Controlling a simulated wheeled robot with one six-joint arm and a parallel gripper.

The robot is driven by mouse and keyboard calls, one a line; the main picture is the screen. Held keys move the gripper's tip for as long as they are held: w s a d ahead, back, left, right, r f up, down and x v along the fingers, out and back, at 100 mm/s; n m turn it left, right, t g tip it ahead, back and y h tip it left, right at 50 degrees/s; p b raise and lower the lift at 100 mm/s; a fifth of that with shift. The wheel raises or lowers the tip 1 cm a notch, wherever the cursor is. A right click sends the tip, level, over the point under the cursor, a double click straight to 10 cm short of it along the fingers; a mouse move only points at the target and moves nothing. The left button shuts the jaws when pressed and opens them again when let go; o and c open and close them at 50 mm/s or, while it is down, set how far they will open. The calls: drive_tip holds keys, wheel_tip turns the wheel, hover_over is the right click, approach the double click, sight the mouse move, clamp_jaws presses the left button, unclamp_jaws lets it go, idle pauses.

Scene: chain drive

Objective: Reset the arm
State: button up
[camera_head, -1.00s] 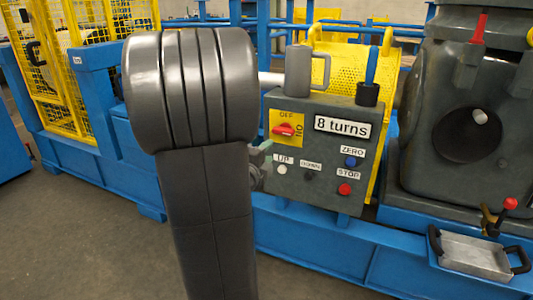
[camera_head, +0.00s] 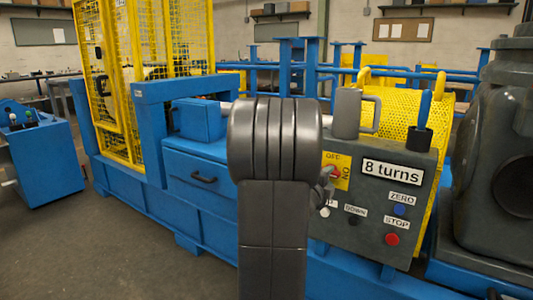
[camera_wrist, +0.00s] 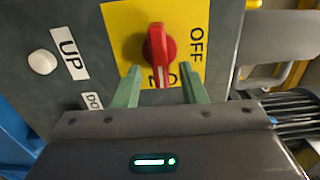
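My gripper (camera_wrist: 162,68) shows in the wrist view as two green fingers, spread apart with a gap between them. The red rotary switch (camera_wrist: 160,45) lies in line with that gap, and neither finger visibly touches it. Its white mark points toward the partly hidden ON label; OFF is at the right. In the head view my arm stands in front of the grey control box (camera_head: 375,238), with my gripper at the box's left edge, mostly hidden behind the arm. The red switch (camera_head: 335,172) shows just past it. A sign (camera_head: 392,171) reads "8 turns".
The box carries a white UP button (camera_wrist: 42,62), a blue ZERO button (camera_head: 398,210) and a red STOP button (camera_head: 391,239). A yellow perforated guard (camera_head: 400,100) is behind. Open floor lies at left.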

drive_tip(key=shift+x, duration=0.95)
drive_tip(key=shift+s, duration=0.1)
